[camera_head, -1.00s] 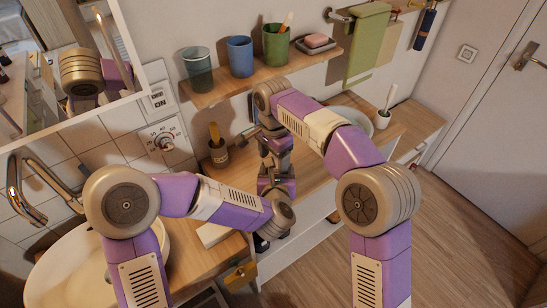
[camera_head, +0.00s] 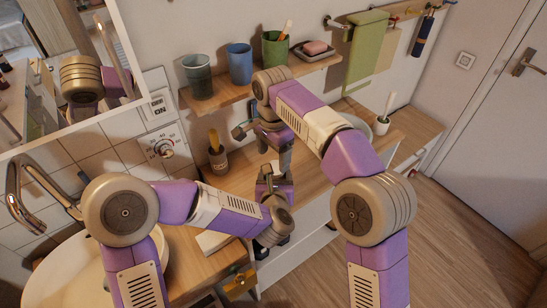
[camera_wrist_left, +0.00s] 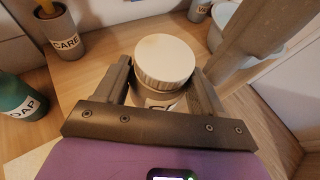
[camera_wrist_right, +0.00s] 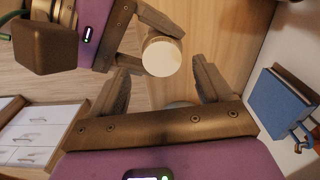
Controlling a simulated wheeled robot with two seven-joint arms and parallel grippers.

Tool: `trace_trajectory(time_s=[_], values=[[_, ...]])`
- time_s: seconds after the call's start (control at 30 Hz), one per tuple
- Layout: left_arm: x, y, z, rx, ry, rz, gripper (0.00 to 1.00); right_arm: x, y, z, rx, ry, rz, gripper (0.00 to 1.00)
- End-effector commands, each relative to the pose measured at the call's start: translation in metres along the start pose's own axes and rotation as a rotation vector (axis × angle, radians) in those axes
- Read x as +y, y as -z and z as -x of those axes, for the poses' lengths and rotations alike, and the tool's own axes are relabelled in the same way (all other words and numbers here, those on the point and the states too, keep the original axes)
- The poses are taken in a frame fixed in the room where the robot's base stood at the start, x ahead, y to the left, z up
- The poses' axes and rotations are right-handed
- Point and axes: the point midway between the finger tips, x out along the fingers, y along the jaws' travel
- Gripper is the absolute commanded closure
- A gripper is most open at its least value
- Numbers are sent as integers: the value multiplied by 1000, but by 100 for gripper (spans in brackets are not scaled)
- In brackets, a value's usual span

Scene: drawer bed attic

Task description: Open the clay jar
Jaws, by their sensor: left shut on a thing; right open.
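The clay jar (camera_wrist_left: 162,99) is upright between the fingers of my left gripper (camera_wrist_left: 163,88) in the left wrist view, with its label partly hidden. Its pale ribbed lid (camera_wrist_left: 165,60) sits on top. My left gripper is shut on the jar's body below the lid. In the right wrist view the lid (camera_wrist_right: 161,57) shows from above as a pale disc. My right gripper (camera_wrist_right: 163,82) is open, with the lid ahead of its fingertips and apart from them. In the head view the arms largely hide the jar.
A labelled cup with a brush (camera_head: 217,158) stands behind on the wooden counter (camera_head: 237,182). A wall shelf (camera_head: 215,97) holds several cups and a pink soap. A sink basin (camera_head: 72,262) is at left. A blue object (camera_wrist_right: 280,103) is at right in the right wrist view.

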Motion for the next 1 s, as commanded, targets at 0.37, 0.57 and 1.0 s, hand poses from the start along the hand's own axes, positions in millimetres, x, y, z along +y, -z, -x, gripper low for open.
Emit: trace_trajectory(time_s=[0.37,0.57,1.0], values=[[-2,0,1,-1,4,-1,100,-2,5,17,-3,-3,-477,22],[-2,0,1,-1,4,-1,100,-2,7,29,-3,-1,-763,22],[-2,0,1,-2,4,-1,100,-1,7,7,-3,-4,-888,22]])
